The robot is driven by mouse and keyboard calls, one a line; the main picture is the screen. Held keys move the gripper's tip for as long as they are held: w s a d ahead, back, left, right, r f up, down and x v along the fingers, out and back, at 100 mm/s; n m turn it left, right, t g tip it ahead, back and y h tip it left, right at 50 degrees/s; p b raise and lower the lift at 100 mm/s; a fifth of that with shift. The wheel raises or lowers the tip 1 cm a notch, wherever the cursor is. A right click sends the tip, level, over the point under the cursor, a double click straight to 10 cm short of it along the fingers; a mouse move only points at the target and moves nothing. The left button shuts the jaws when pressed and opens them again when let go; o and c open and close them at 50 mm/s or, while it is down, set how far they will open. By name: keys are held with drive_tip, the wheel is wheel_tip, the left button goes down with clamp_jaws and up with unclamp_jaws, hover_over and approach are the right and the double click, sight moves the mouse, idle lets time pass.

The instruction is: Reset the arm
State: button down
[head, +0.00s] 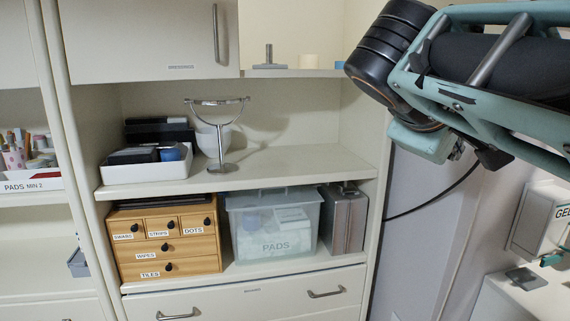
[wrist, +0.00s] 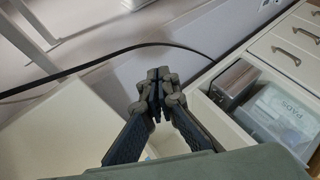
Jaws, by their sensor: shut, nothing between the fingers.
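My gripper (wrist: 157,78) points away from the camera in the middle of the wrist view. Its two dark fingers meet at the tips, and nothing shows between them. Its tips look clear of any surface, though the distance is hard to judge. In the head view, my teal and black arm fills the upper right, in front of the wall and the right edge of the cabinet. I cannot make out the fingers clearly there.
A cabinet shelf (head: 255,170) holds a white tray (head: 150,170) and a round mirror (head: 218,135). Below are a wooden drawer box (head: 190,252), a clear PADS box (head: 272,225) and a grey case (head: 345,222). A black cable (head: 432,203) hangs right; a GEL dispenser (head: 540,222) is beyond.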

drive_tip(key=s+a+f+m+g+y+p, duration=0.1)
drive_tip(key=s+a+f+m+y, duration=0.1)
drive_tip(key=f, duration=0.5)
drive_tip(key=s+a+f+m+g+y+p, duration=0.1)
drive_tip(key=s+a+f+m+y+p, duration=0.1)
drive_tip(key=s+a+f+y, duration=0.2)
drive_tip(key=s+a+f+m+g+y+p, duration=0.1)
drive_tip(key=s+a+f+m+y+p, duration=0.1)
drive_tip(key=s+a+f, duration=0.4)
wheel_tip(320, 180, down, 4)
drive_tip(key=shift+s+a+m+y, duration=0.3)
drive_tip(key=shift+s+a+y, duration=0.1)
drive_tip(key=shift+y, duration=0.1)
